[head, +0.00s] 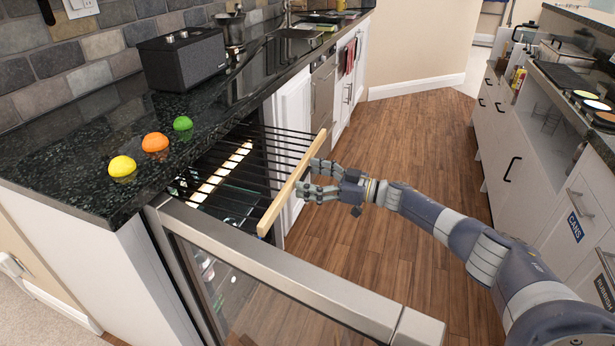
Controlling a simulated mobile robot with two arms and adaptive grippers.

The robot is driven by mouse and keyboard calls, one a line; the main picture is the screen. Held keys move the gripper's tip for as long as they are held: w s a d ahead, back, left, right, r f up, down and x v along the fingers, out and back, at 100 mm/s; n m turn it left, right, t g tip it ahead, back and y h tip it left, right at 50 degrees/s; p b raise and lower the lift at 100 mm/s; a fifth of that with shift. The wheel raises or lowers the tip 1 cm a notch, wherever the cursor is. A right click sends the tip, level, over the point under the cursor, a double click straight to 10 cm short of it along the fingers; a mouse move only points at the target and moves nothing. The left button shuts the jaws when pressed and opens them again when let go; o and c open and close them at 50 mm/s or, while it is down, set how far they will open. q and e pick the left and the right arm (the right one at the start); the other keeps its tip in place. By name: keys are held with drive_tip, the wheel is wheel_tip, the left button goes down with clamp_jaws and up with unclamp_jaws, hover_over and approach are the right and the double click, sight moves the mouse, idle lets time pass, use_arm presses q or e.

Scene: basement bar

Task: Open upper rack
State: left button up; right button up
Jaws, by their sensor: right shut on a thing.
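The upper rack (285,150) is a set of dark wire bars with a light wooden front strip (280,203). It sticks out of the under-counter cooler, past the counter edge. The cooler's glass door (290,262) with a metal frame stands open toward the bottom of the view. My right gripper (312,180) is at the front strip's outer side, around its middle to far part, shut on it. My left gripper is not in view. Lit shelves show dimly inside the cooler below the rack.
White drawers (540,160) line the right side. Open wooden floor (405,135) lies between.

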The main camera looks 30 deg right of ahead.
drive_tip(key=o, duration=1.4)
drive_tip(key=shift+o, duration=0.2)
drive_tip(key=v, duration=1.2)
